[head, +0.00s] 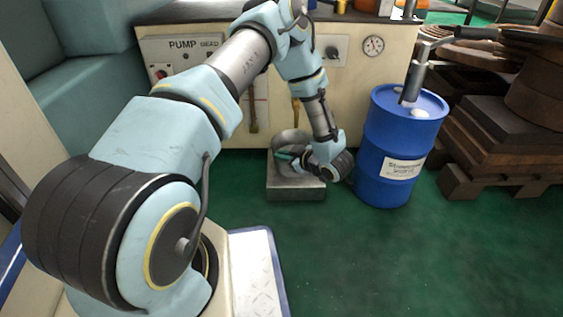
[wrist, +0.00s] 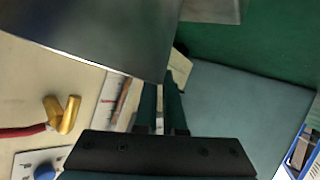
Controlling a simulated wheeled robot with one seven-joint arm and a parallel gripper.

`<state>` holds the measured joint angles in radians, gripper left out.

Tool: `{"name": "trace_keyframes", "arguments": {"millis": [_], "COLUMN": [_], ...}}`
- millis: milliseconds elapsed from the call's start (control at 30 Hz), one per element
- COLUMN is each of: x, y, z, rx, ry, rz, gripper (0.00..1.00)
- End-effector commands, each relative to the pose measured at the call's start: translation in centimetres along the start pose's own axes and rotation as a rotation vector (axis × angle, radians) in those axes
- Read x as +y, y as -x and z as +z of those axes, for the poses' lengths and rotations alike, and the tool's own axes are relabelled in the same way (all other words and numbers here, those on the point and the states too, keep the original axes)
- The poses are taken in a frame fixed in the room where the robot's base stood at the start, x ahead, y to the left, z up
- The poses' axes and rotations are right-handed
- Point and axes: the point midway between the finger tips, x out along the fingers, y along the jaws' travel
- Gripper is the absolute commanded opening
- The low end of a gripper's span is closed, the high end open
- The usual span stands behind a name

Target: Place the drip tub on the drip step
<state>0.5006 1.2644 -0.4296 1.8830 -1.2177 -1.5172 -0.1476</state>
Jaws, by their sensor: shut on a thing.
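The drip tub (head: 290,136) is a round grey metal vessel, partly hidden behind my wrist in the head view. In the wrist view its grey wall and bright rim (wrist: 80,35) fill the upper left. My gripper (head: 286,155) has green fingers and is shut on the drip tub at its rim; the fingers also show in the wrist view (wrist: 160,105). The drip step (head: 296,189) is a low grey metal block on the floor. The tub appears over or just behind the step's top; I cannot tell whether it touches.
A blue drum (head: 385,165) with a hand pump stands right of my wrist, close to it. The cream pump cabinet (head: 245,110) stands behind the step. Wooden blocks (head: 490,140) are stacked at the right. The green floor (head: 400,260) in front is clear.

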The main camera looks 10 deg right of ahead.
Motion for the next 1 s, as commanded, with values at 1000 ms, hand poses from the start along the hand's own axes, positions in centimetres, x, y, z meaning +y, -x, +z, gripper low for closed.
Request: {"name": "trace_keyframes", "arguments": {"millis": [1000], "x": [0.2], "y": [1.8], "z": [-0.3], "rx": [-0.003], "ry": [-0.001], "rz": [0.002], "gripper": [0.38]}}
